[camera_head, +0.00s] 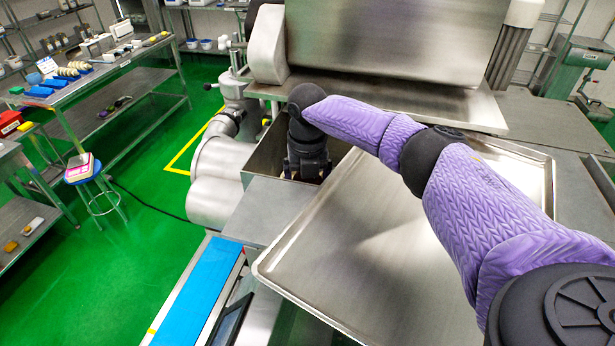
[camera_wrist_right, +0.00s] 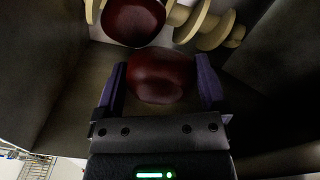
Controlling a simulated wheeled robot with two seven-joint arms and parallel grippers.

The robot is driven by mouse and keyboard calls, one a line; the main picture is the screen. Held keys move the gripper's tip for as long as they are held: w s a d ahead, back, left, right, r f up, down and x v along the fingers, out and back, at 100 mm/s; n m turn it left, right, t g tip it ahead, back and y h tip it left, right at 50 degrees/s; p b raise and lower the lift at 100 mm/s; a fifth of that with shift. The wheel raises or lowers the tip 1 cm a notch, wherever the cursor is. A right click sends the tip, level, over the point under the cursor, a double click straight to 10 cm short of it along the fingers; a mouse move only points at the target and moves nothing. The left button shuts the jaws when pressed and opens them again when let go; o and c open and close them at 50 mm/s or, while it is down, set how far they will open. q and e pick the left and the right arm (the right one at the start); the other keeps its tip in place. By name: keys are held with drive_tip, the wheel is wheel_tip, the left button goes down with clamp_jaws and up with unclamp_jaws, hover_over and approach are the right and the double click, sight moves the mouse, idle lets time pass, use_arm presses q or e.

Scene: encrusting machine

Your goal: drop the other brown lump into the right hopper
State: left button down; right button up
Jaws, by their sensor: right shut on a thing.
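My right gripper (camera_head: 307,170) points down inside the open steel hopper (camera_head: 264,155) in the head view. In the right wrist view its fingers (camera_wrist_right: 160,82) are on either side of a dark reddish-brown lump (camera_wrist_right: 162,76) and shut on it. A second brown lump (camera_wrist_right: 133,20) lies deeper in the hopper, beside a pale auger screw (camera_wrist_right: 205,25). The hopper walls (camera_wrist_right: 50,60) surround the fingers. The head view hides the lumps behind my gripper and wrist. My left gripper is not in view.
A large, empty metal tray (camera_head: 350,250) lies right of and in front of the hopper, under my right arm. A steel machine panel (camera_head: 395,40) rises behind. A blue strip (camera_head: 200,290) runs at the front left. Shelves and a stool (camera_head: 85,172) stand farther left.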

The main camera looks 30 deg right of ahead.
drive_tip(key=shift+f, duration=0.45)
drive_tip(key=o, duration=1)
drive_tip(key=shift+r, duration=0.3)
wheel_tip(320, 180, up, 13)
drive_tip(key=shift+f+b, duration=0.15)
drive_tip(key=shift+b, duration=0.75)
